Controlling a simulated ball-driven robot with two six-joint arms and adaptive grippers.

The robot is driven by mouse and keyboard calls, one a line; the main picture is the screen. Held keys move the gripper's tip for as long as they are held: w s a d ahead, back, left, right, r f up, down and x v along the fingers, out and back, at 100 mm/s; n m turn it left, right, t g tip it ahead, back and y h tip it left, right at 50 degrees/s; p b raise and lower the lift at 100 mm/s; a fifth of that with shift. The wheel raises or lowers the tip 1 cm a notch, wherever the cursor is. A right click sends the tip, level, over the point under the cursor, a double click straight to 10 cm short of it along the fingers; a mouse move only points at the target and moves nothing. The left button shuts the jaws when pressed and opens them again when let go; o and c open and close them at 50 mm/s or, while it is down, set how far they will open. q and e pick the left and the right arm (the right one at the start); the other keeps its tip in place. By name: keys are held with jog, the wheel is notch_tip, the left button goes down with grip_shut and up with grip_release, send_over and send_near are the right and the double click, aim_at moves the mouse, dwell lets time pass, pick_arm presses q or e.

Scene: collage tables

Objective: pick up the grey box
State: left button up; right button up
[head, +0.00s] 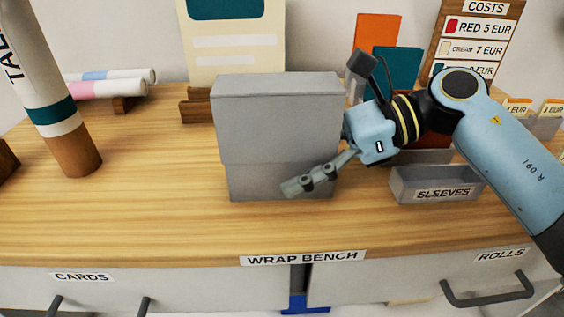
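The grey box (268,125) stands upright on the wooden bench, left of my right gripper. It has a lid-like upper part with a seam below its middle. My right gripper (327,122) reaches in from the right and is spread wide open at the box's right side. One finger lies in front of the box's lower right face. The other finger points up beside the box's upper right edge, toward the back. I cannot tell whether either finger touches the box. My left gripper is not in view.
A grey tray labelled SLEEVES (437,187) stands right of the box, near my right arm. A tall tube (52,100) stands at left, with rolls (110,82) behind it. A cream card (233,45) stands behind the box. The bench front (170,225) is clear.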

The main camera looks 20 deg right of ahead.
grip_shut()
dwell(0.5)
